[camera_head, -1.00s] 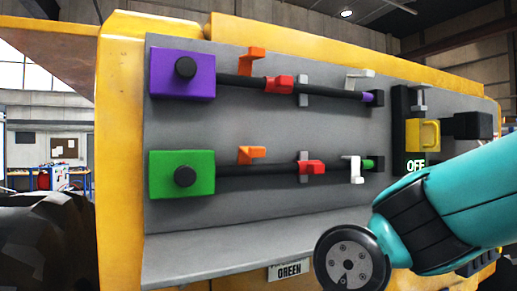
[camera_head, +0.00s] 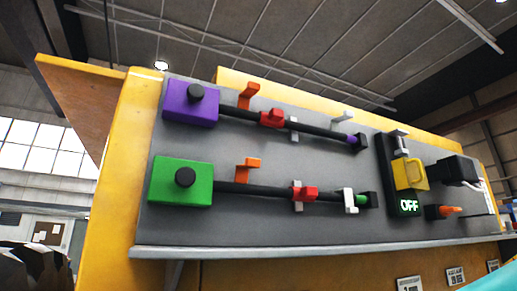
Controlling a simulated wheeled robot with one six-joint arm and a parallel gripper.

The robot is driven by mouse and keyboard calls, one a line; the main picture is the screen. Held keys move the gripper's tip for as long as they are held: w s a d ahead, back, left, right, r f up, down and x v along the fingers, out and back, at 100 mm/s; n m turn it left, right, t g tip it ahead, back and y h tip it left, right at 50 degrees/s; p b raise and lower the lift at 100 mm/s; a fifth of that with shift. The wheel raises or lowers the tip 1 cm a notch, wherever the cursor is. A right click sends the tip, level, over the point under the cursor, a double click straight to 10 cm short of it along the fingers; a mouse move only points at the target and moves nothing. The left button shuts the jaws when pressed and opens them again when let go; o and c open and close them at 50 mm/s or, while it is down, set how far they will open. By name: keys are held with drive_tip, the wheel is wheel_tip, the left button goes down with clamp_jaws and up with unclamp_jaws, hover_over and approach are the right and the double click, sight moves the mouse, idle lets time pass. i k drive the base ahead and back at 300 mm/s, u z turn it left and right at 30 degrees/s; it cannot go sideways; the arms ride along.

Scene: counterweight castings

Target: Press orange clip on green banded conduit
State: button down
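The green banded conduit (camera_head: 260,190) is the lower black conduit. It runs right from a green box (camera_head: 181,182) to a green band (camera_head: 361,200) near its right end. An orange clip (camera_head: 247,170) stands raised above this conduit near the green box. Further right, a red clip (camera_head: 305,194) and a white clip (camera_head: 350,201) sit at the conduit. Another orange clip (camera_head: 249,95) stands raised above the upper conduit (camera_head: 320,131), which has a purple box (camera_head: 192,103) and purple band. My gripper is out of view.
The grey panel (camera_head: 270,222) has a ledge along its bottom. The space before the clips looks clear.

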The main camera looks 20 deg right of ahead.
sight(248, 163)
drive_tip(key=z, duration=2.25)
drive_tip(key=k, duration=0.8)
drive_tip(key=u, duration=1.65)
